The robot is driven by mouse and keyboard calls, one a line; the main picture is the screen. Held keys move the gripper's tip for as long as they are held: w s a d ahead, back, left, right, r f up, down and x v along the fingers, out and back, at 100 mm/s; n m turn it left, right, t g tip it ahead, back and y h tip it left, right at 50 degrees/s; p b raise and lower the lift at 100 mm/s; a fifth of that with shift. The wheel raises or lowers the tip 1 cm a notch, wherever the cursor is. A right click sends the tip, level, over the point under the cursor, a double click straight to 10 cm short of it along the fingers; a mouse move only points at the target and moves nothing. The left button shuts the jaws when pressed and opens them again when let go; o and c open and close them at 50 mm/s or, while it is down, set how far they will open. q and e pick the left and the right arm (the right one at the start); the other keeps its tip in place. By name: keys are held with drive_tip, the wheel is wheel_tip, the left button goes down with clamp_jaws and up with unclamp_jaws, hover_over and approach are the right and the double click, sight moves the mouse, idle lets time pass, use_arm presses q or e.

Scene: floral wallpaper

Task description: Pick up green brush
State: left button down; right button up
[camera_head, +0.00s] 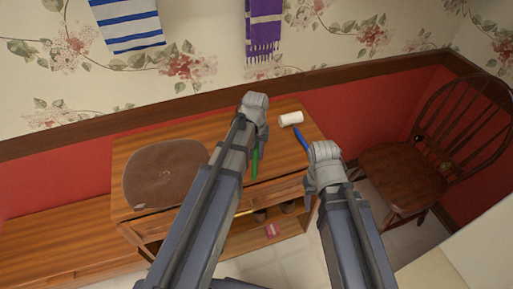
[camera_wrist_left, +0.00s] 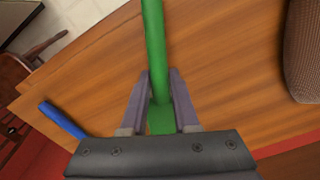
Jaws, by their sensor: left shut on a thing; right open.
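The green brush (camera_head: 255,162) shows as a green handle on the wooden table, partly hidden behind my left arm in the head view. In the left wrist view the green handle (camera_wrist_left: 154,50) runs between the two fingers of my left gripper (camera_wrist_left: 160,90), which is shut on it. In the head view my left gripper (camera_head: 254,104) is over the back part of the table, and its fingers are hidden. My right gripper (camera_head: 325,155) is open near the table's right edge, with its fingers hardly visible. The brush's head is hidden.
A blue-handled roller (camera_head: 301,139) with a white head (camera_head: 291,119) lies at the table's right. A wooden chair (camera_head: 402,172) stands at the right. A red wall is behind.

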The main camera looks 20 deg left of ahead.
sight(256, 152)
use_arm(q)
drive_tip(key=shift+r, duration=0.1)
idle(0.5)
wheel_tip(256, 152, up, 10)
drive_tip(key=p, duration=1)
drive_tip(key=c, duration=1.2)
unclamp_jaws()
drive_tip(key=shift+c, duration=0.2)
clamp_jaws()
